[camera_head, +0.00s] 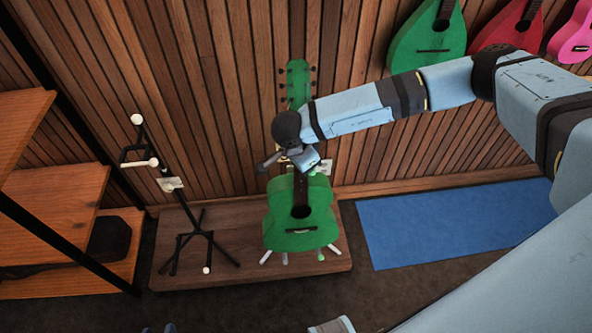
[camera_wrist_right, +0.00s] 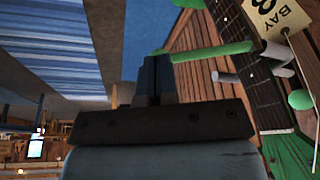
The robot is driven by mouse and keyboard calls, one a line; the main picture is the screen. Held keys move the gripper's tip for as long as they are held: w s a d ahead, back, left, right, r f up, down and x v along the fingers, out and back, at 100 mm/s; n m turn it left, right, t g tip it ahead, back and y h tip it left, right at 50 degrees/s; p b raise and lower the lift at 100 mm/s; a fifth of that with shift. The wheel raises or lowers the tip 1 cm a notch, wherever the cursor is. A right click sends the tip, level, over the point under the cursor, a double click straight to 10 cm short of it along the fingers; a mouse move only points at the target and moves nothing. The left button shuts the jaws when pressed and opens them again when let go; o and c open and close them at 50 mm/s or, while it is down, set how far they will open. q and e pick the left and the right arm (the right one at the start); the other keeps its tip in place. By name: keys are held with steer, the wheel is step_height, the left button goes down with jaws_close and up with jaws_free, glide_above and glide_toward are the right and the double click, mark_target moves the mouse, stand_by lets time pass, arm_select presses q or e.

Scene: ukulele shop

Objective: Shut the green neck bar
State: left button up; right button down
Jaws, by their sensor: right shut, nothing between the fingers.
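A green guitar-shaped instrument (camera_head: 302,213) stands upright on a stand on a low wooden plinth. In the right wrist view, a green bar (camera_wrist_right: 212,52) crosses beside the instrument's dark neck (camera_wrist_right: 248,65) and sticks out to the left. Its left end passes by the tips of my right gripper (camera_wrist_right: 156,78), which is shut and empty. I cannot tell whether they touch. A pale peg (camera_wrist_right: 277,50) lies at the neck's other side. In the head view my right arm hides part of the neck and the bar.
An empty black stand (camera_head: 195,225) with pale-tipped arms is to the left on the plinth (camera_head: 336,258). Wooden shelves (camera_head: 60,195) are further left. A blue mat (camera_head: 450,222) lies right of the plinth. A tag (camera_wrist_right: 270,15) reading BAY hangs by the neck.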

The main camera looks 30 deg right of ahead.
arm_select(q)
steer(key=f+b, duration=0.1)
steer(key=b, duration=0.1)
steer(key=f+b, duration=0.1)
steer(key=b, duration=0.1)
steer(key=shift+w+d+f, duration=0.15)
steer(key=shift+d+f, duration=0.05)
steer(key=shift+f, duration=0.1)
arm_select(e)
steer(key=w+d+n+t+y, duration=0.1)
steer(key=w+d+n+t, duration=0.1)
steer(key=d+n, duration=0.5)
steer(key=shift+w+d+n, duration=0.3)
steer(key=shift+w+d, duration=0.05)
steer(key=shift+w, duration=0.55)
arm_select(q)
steer(key=shift+d+r, duration=0.1)
steer(key=shift+f, duration=0.3)
arm_select(e)
steer(key=shift+w, duration=0.1)
